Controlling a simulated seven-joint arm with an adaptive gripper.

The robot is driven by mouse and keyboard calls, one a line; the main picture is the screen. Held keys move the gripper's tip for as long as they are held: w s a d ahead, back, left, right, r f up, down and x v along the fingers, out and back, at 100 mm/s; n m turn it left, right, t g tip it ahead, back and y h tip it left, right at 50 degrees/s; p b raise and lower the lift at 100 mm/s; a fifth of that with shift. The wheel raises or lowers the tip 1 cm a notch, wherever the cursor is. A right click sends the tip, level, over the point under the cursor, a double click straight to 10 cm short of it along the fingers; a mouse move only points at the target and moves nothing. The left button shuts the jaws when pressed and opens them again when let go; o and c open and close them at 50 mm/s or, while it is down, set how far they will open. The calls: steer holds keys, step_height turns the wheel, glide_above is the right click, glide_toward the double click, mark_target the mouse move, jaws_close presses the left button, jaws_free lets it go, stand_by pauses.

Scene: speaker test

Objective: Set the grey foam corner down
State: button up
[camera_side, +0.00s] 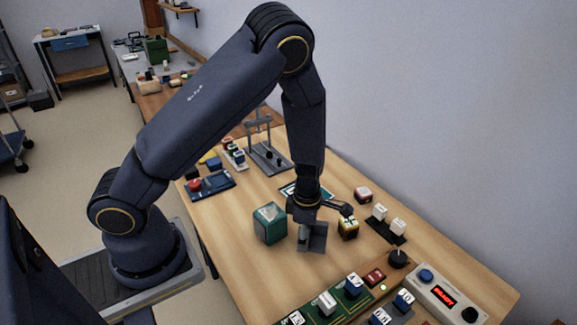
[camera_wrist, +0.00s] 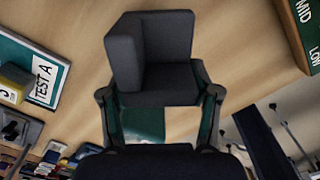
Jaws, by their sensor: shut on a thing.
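The grey foam corner (camera_side: 313,238) is a dark L-shaped piece below my gripper (camera_side: 312,212) in the side view. In the wrist view the foam corner (camera_wrist: 155,55) shows its upright walls and lower block, with my gripper's fingers (camera_wrist: 160,95) on either side of the block. The gripper is shut on it and points down over the wooden table (camera_side: 290,270). The foam's lower edge is close to the tabletop; I cannot tell whether it touches.
A teal cube (camera_side: 269,224) stands just left of the foam, and a yellow-and-black cube (camera_side: 348,228) just right. A small red-and-white block (camera_side: 363,194) and white blocks (camera_side: 397,226) lie further right. A green labelled board (camera_side: 325,305) and a control box with a red display (camera_side: 445,297) fill the front.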

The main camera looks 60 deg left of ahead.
steer(key=shift+f, duration=2.05)
steer(key=shift+f, duration=0.1)
steer(key=o, duration=0.8)
steer(key=shift+c, duration=0.2)
